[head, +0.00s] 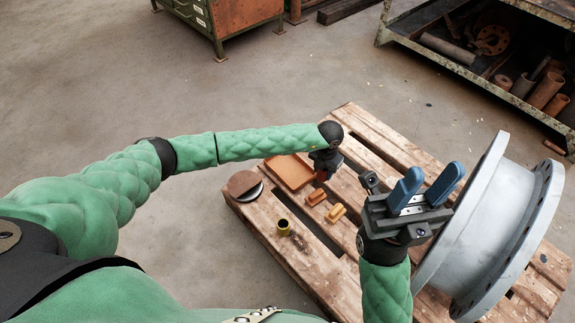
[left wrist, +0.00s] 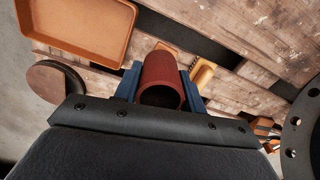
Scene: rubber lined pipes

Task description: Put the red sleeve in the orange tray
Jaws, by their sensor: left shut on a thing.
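The red sleeve (left wrist: 161,78) is a dark red hollow tube, held between the blue fingers of my left gripper (left wrist: 160,88) in the left wrist view. In the head view my left gripper (head: 322,168) is mostly hidden by its own wrist, and only a bit of the sleeve (head: 321,175) shows. The orange tray (head: 291,171) lies on the pallet just left of this gripper. The tray (left wrist: 128,42) looks empty in the left wrist view, and the sleeve is outside its rim. My right gripper (head: 425,186) is open and empty, with blue fingers spread apart.
The wooden pallet (head: 372,150) carries an orange block (head: 317,197), a yellow block (head: 336,213), a brass-coloured ring (head: 284,227) and a brown round piece (head: 244,186). A large grey flanged pipe (head: 480,220) stands at the right. A metal shelf (head: 455,65) is at the back right.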

